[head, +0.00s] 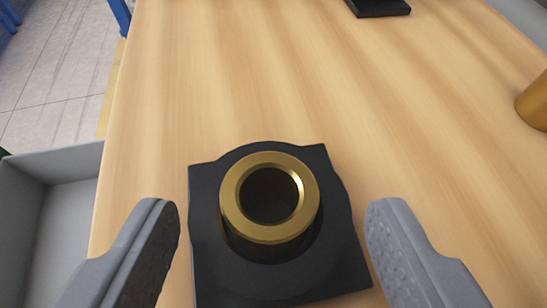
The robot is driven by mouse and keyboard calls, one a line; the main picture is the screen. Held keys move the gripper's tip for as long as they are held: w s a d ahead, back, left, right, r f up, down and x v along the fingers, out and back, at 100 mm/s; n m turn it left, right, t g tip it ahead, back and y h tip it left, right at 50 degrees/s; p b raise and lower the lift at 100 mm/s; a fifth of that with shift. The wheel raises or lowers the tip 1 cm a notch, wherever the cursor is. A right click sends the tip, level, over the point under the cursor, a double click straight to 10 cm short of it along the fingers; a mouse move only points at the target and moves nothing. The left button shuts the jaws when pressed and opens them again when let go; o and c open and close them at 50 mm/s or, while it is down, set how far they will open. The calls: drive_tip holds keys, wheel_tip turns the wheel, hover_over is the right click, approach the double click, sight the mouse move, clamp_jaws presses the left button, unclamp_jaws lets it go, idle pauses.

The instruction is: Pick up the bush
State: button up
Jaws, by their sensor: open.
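The bush (238,217) is a short brass-coloured ring with a dark hole in its middle. It stands upright on a black holder (333,250) with a square base, in the lower middle of the head view. My gripper (273,225) is open, one grey finger to the left of the bush and one to the right. Both fingers are apart from the bush, with nothing between them but the bush and part of its holder below. The lower part of the bush is hard to make out against the black holder.
The holder rests on a wooden table (270,80). A grey bin (50,190) is at the left edge. Another black piece (380,8) lies at the top, and a brass-coloured part (535,103) stands at the right edge. The table's middle is clear.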

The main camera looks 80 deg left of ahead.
sight(257, 177)
drive_tip(key=shift+x, duration=1.2)
drive_tip(key=c, duration=1.2)
drive_tip(key=shift+o, duration=0.2)
drive_tip(key=shift+r, duration=0.1)
